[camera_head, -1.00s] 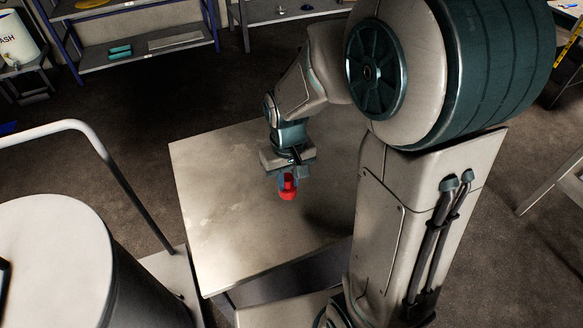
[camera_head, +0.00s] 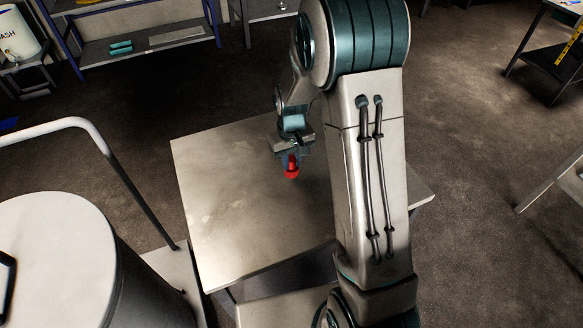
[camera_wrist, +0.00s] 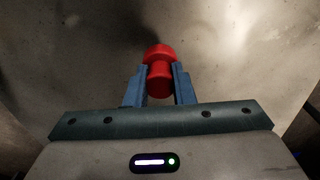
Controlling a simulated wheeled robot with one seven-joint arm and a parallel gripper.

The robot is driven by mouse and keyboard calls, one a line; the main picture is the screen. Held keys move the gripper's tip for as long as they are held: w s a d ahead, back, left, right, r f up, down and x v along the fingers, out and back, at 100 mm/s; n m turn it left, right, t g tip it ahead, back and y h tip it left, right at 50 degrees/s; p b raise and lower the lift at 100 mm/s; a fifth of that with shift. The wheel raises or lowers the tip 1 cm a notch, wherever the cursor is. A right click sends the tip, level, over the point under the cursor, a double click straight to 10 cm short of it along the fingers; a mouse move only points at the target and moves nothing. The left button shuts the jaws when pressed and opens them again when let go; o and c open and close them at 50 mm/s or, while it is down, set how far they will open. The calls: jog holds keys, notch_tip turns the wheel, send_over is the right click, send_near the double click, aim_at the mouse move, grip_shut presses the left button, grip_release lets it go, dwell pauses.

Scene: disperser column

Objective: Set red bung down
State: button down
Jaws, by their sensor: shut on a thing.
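The red bung (camera_head: 292,172) is held in my gripper (camera_head: 290,160) over the metal table (camera_head: 225,215). In the wrist view the red bung (camera_wrist: 159,70) sits between the two blue fingers of my gripper (camera_wrist: 160,84), which touch its sides. Its wider end points away from the palm. I cannot tell for sure whether the bung touches the tabletop or hangs just above it. The part of the table behind my arm is hidden.
A large pale drum (camera_head: 60,250) stands at the lower left beside a bent grey handrail (camera_head: 110,165). A blue-framed shelf (camera_head: 145,40) is at the back. The left and front parts of the tabletop are bare.

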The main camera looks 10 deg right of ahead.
aim_at(291, 170)
jog(key=shift+f, duration=2.05)
jog(key=shift+f, duration=0.25)
jog(key=c, duration=1.2)
grip_release()
jog(key=shift+r, duration=0.1)
jog(key=shift+c, duration=0.2)
jog(key=shift+r, duration=0.1)
